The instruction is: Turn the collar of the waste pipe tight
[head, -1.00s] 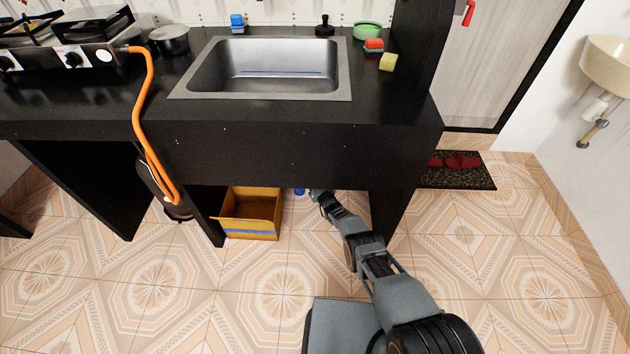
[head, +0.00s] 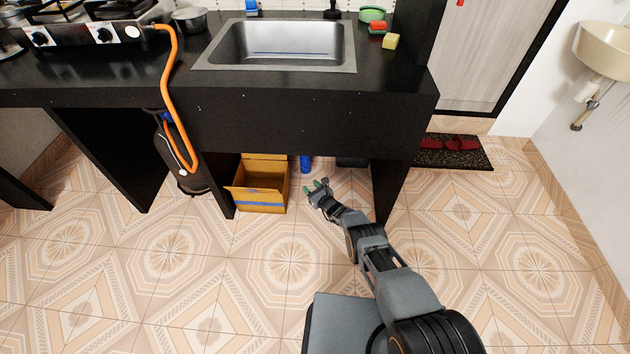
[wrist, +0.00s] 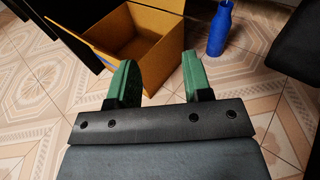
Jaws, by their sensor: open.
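My gripper (head: 317,187) is low near the floor, just in front of the opening under the sink counter. In the wrist view my gripper (wrist: 160,82) shows two green fingers spread apart with nothing between them. The waste pipe and its collar are not visible; the black front panel (head: 300,125) below the steel sink (head: 285,45) hides the space beneath the basin.
An open yellow box (head: 260,190) stands on the floor left of my gripper. A blue bottle (head: 306,163) stands behind it. A gas cylinder (head: 178,165) with an orange hose (head: 172,80) is further left. A dark panel leg (head: 392,180) is on the right.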

